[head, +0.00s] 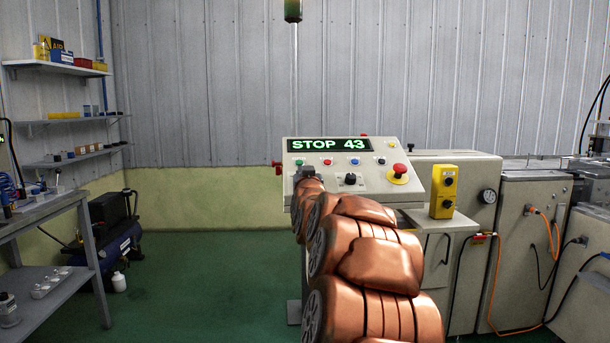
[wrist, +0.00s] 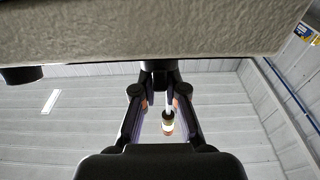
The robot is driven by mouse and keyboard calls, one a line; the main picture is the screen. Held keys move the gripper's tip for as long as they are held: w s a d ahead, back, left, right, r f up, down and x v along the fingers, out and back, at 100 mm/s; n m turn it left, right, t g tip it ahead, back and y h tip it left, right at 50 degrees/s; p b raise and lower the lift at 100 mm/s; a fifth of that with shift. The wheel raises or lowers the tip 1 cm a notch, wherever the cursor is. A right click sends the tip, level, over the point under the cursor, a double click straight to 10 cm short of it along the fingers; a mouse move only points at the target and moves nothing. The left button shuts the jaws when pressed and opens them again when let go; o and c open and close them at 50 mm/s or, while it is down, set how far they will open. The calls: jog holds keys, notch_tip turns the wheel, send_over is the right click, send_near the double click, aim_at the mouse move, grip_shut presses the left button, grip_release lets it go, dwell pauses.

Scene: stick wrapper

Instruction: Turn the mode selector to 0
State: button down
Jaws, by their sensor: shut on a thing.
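The control panel (head: 345,190) is a pale sloped box with a green display reading "STOP 43". My gripper (head: 308,172) is at the panel's left part, and my arm hides much of that area. In the wrist view my gripper (wrist: 159,74) is shut on a black knob (wrist: 158,64) on the panel face (wrist: 150,30). Its pointer and markings are hidden, so its setting cannot be told. A second black knob (head: 350,179) sits to the right, apart from my gripper. No label is legible, so I cannot tell by lettering which knob is the mode selector.
A red mushroom button (head: 400,170) on a yellow base is at the panel's right. Small coloured buttons (head: 355,161) line up under the display. A yellow switch box (head: 443,192) stands farther right. A workbench (head: 45,205) is at left, with open green floor between.

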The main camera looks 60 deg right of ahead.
jog(key=shift+w+f, duration=0.15)
jog(key=shift+f, duration=0.5)
jog(key=c, duration=1.2)
grip_release()
jog(key=shift+r, duration=0.15)
jog(key=shift+r, duration=0.2)
jog(key=shift+s+a+r, duration=0.1)
jog(key=shift+s+a, duration=0.35)
jog(key=v, duration=1.1)
jog(key=shift+f, duration=0.25)
jog(key=shift+w, duration=0.1)
